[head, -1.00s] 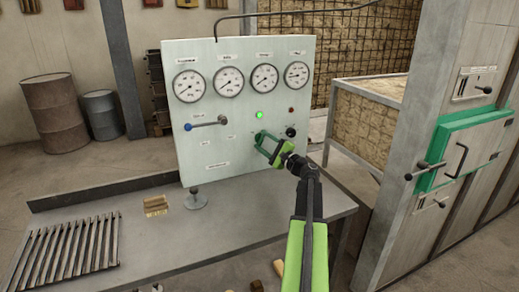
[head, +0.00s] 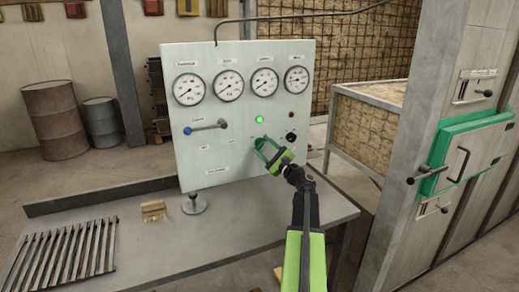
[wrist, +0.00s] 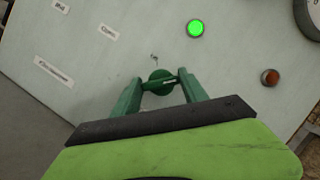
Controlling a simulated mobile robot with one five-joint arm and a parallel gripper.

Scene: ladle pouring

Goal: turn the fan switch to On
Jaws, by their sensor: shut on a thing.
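A small dark green switch knob (wrist: 160,83) with a crossbar sits on the pale control panel (head: 215,142). It is between my fingertips in the wrist view; I take it for the fan switch, but cannot read its label. My gripper (head: 263,148), with green fingers, is shut on this knob, just below a lit green lamp (head: 259,119). The lamp also shows in the wrist view (wrist: 195,28). The fingers cover the knob in the head view. The wrist view is tilted relative to the panel.
A black knob (head: 291,137) and an unlit red lamp (head: 291,115) are close to the right of my gripper. A lever with a blue end (head: 187,131) is farther left. Several gauges (head: 229,87) line the top. The bench (head: 240,215) lies below.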

